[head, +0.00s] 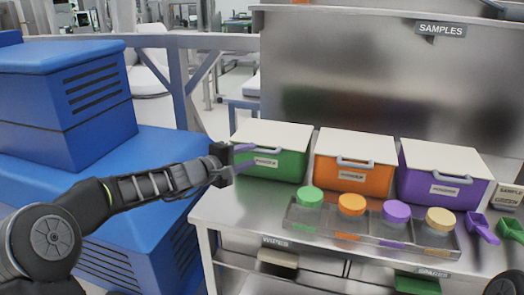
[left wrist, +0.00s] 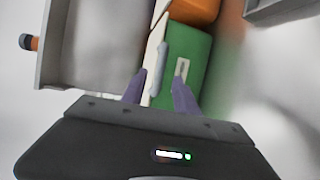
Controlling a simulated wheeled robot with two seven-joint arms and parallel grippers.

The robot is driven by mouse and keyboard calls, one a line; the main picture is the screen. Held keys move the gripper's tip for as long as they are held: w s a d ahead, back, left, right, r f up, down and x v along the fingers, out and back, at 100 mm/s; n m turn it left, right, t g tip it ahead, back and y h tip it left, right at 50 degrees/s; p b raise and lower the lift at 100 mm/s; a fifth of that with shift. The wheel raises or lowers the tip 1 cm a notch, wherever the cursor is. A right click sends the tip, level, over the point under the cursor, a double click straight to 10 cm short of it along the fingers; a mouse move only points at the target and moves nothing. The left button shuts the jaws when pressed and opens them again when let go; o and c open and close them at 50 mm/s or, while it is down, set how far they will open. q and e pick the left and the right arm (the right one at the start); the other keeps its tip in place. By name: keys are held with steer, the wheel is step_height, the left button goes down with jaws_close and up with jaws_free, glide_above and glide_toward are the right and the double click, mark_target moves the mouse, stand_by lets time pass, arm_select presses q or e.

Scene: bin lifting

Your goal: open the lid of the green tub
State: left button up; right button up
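The green tub (head: 285,165) stands at the left end of the metal bench, with its white lid (head: 274,133) lying closed on top. A grey handle (head: 265,150) is on the lid's front edge. My left gripper (head: 238,158) is at the tub's front left, its purple fingers apart and pointing at the handle. In the left wrist view, the fingers (left wrist: 158,92) lie either side of the handle (left wrist: 160,68) and the lid edge, with the green tub (left wrist: 190,62) behind. Contact with the handle cannot be told. My right gripper is not in view.
An orange tub (head: 350,181) and a purple tub (head: 440,184) stand to the right, both lidded. A clear tray (head: 330,231) with several coloured-lid jars sits in front. Purple and green scoops (head: 482,228) lie at the right. Blue cabinets (head: 65,95) stand left of the bench.

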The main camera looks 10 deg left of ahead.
mark_target(260, 152)
arm_select(q)
steer(key=p+x, duration=0.1)
steer(key=x, duration=0.4)
steer(key=shift+w+d+r+p, duration=0.1)
steer(key=shift+w+p, duration=0.05)
steer(key=shift+p, duration=0.2)
steer(key=shift+w+d, duration=0.2)
steer(key=shift+w, duration=0.25)
steer(key=shift+f, duration=0.25)
jaws_close()
stand_by(0.5)
